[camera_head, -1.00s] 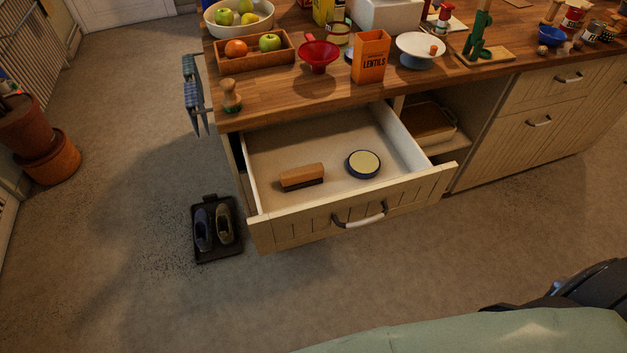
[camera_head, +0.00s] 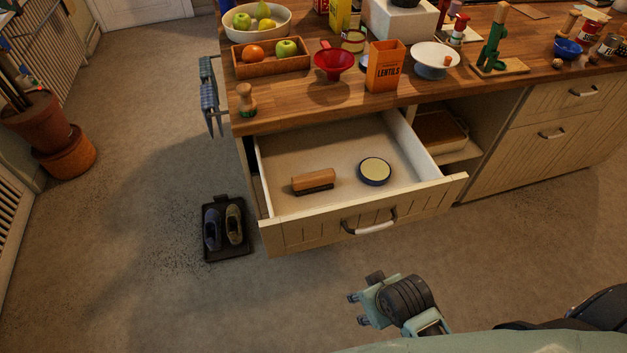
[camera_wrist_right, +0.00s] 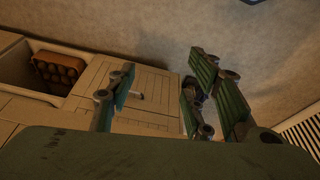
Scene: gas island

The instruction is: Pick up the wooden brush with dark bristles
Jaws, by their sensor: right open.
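The wooden brush (camera_head: 313,180) with dark bristles lies in the open drawer (camera_head: 280,207), toward its front left, bristles facing down. A round tin (camera_head: 375,171) with a pale top and dark blue rim lies to its right in the same drawer. My right gripper (camera_head: 356,309) is in front of the drawer and apart from it, nearer to me than the brush. In the right wrist view its fingers (camera_wrist_right: 160,100) are spread open with nothing between them. The brush cannot be made out in that wrist view. My left gripper is not in view.
The counter (camera_head: 300,108) above the drawer holds a lentils box (camera_head: 385,66), a red funnel (camera_head: 334,62), a fruit tray (camera_head: 270,69) and other items. A shoe tray (camera_head: 227,252) stands on the floor left of the drawer. The floor before the drawer is clear.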

